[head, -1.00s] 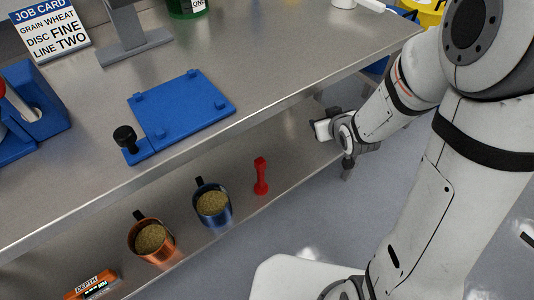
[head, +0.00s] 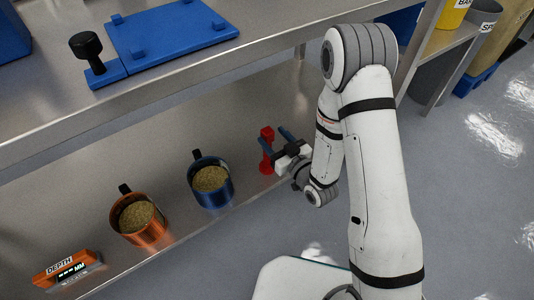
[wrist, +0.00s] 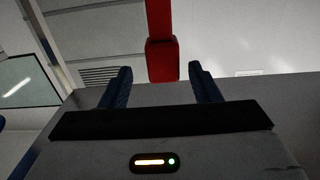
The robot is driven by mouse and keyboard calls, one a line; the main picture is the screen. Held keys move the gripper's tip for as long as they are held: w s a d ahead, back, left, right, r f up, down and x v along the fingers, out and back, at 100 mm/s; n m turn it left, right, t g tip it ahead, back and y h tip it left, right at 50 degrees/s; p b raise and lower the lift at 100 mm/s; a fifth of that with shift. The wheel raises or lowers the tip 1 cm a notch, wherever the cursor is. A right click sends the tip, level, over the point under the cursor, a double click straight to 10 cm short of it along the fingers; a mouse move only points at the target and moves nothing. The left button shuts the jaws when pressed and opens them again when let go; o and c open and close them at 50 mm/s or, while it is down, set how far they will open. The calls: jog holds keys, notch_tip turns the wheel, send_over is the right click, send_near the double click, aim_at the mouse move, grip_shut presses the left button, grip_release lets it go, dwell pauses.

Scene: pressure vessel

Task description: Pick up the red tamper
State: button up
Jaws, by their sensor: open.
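The red tamper (head: 267,143) stands upright on the lower steel shelf, to the right of the blue mug. My gripper (head: 275,144) is at the tamper, its blue fingers open and pointing toward it. In the wrist view the tamper (wrist: 161,50) shows between and just beyond the two open fingertips (wrist: 158,72), with a finger on each side. I cannot tell whether either finger touches it. Part of the tamper's shaft is hidden by a finger in the head view.
A blue mug (head: 218,197) and a copper mug (head: 154,236), both with grain inside, stand left of the tamper. An orange depth gauge (head: 50,277) lies further left. The upper shelf's edge (head: 130,112) runs above. A blue plate (head: 185,30) sits on the upper shelf.

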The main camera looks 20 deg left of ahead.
aim_at(264, 129)
jog(key=b+x, duration=0.1)
jog(key=x, duration=0.4)
jog(key=shift+s+a, duration=0.15)
jog(key=shift+c, duration=0.4)
grip_shut()
